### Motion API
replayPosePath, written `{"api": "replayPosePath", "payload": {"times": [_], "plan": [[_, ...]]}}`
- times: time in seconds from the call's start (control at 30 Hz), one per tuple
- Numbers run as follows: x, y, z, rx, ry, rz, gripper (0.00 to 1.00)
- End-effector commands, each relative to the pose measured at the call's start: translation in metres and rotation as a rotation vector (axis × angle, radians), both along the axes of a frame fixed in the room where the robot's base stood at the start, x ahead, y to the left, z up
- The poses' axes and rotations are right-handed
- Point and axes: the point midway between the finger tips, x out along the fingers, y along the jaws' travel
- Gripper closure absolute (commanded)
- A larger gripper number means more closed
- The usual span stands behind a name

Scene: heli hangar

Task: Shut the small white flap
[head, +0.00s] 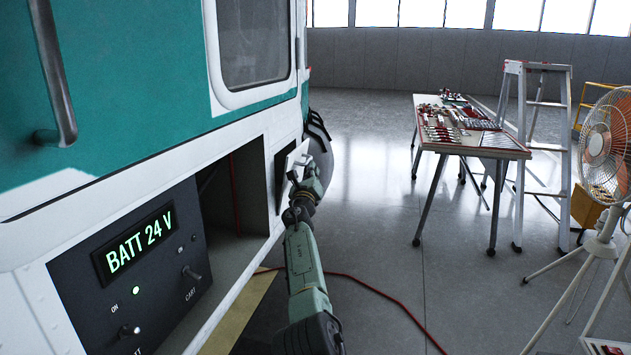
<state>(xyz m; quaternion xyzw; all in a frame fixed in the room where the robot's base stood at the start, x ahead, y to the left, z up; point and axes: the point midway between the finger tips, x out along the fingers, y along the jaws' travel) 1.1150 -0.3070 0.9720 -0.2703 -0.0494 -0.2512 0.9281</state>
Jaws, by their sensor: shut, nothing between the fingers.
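The small white flap (297,155) is on the side of the teal and white helicopter, near the middle of the view. It stands out at an angle from the body, beside a dark opening (280,170). My gripper (298,168) is at the flap's outer side, close to its face. The gripper is shut with nothing held. I cannot tell whether its fingertips touch the flap, and the gripper covers the flap's lower part.
An open bay (232,195) and a battery panel (135,265) reading "BATT 24 V" are at left. A red cable (385,297) lies on the floor.

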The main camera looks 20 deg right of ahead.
Motion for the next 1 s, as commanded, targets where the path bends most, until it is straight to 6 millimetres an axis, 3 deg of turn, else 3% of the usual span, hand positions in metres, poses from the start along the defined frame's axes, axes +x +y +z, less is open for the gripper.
{"api": "replayPosePath", "payload": {"times": [0.4,1.0], "plan": [[0.011,0.017,0.01,0.0,0.001,0.001,1.0],[0.012,0.017,0.009,0.001,0.0,0.0,1.0]]}}
